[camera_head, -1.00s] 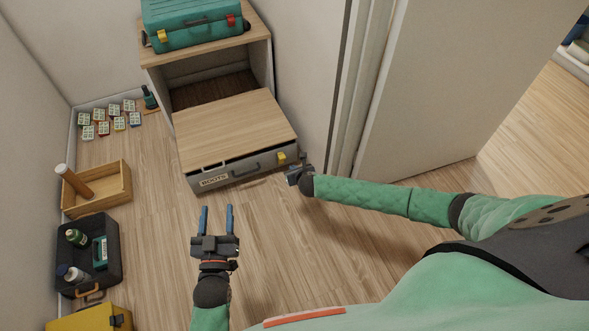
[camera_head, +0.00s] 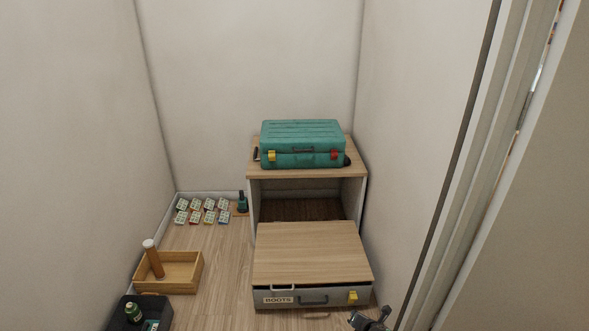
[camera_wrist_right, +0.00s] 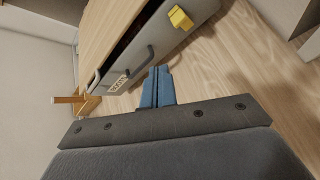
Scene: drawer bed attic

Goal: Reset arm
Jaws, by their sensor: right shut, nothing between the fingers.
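My right gripper (camera_wrist_right: 157,88) shows in the right wrist view with its blue fingers together and nothing between them. It is in front of the grey drawer (camera_wrist_right: 165,45) labelled BOOTS, apart from its handle and yellow latch. In the head view a small dark part of my right wrist shows at the bottom edge, beside the drawer's right corner; its fingers are hidden there. The drawer (camera_head: 333,298) stands out from the wooden cabinet (camera_head: 352,192), with a wooden board (camera_head: 312,252) over it. My left gripper is outside the head view.
A teal case (camera_head: 302,143) lies on the cabinet. An open wooden box (camera_head: 183,273) with a cylinder leaning in it and a black bin (camera_head: 160,308) with bottles stand at left. Several small packets (camera_head: 203,210) and a dark bottle (camera_head: 242,202) are by the back wall. A door frame (camera_head: 470,170) is at right.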

